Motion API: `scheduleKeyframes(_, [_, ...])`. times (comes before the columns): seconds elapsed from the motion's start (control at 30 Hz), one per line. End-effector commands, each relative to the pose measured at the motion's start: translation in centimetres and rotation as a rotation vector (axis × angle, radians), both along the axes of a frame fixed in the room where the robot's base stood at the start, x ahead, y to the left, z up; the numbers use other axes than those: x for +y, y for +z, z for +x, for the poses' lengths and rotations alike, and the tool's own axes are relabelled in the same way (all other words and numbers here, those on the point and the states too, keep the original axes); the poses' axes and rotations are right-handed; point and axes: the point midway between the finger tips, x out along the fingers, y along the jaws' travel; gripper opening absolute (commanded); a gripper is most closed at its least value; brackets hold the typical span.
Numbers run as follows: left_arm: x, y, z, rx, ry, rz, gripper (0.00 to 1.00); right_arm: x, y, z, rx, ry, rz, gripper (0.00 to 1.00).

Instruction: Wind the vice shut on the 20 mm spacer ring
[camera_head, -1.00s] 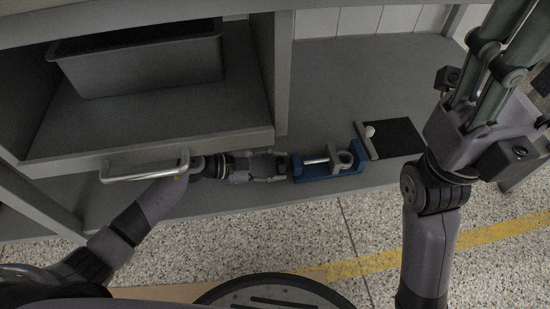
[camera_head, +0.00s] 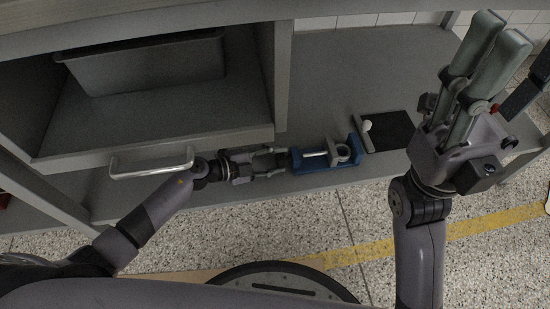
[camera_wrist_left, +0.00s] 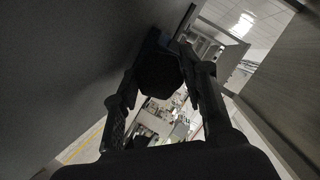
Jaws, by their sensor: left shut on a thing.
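The blue vice (camera_head: 327,163) lies on the bench's lower shelf, its screw pointing left toward my left gripper. The grey spacer ring (camera_head: 343,152) sits at its right part, by the grey jaw; whether the jaw touches it I cannot tell. My left gripper (camera_head: 281,160) is shut on the dark knob at the vice's left end. In the left wrist view the dark faceted knob (camera_wrist_left: 158,75) shows between the two fingers. My right gripper (camera_head: 492,46) is raised at the right, away from the vice, fingers up; how far apart they are is unclear.
A black mat (camera_head: 392,131) with a grey edge strip and a small white ball (camera_head: 367,125) lies right of the vice. The shelf behind the vice is clear.

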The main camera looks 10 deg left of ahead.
Motion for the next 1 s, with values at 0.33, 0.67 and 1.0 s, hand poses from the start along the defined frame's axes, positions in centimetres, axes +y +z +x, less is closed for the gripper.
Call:
scheduleKeyframes(0.33, [0.1, -0.1, 0.0, -0.001, 0.0, 0.002, 0.51, 0.0, 0.0, 0.0, 0.001, 0.0, 0.0, 0.47])
scheduleKeyframes(0.67, [0.0, -0.1, 0.0, 0.001, 0.0, 0.002, 0.59, 0.0, 0.0, 0.0, 0.001, 0.0, 0.0, 0.47])
scheduleKeyframes(1.0, [1.7, 0.4, -1.0, 0.003, 0.0, 0.004, 0.59, 0.0, 0.1, -0.1, -0.004, -0.001, -0.001, 0.47])
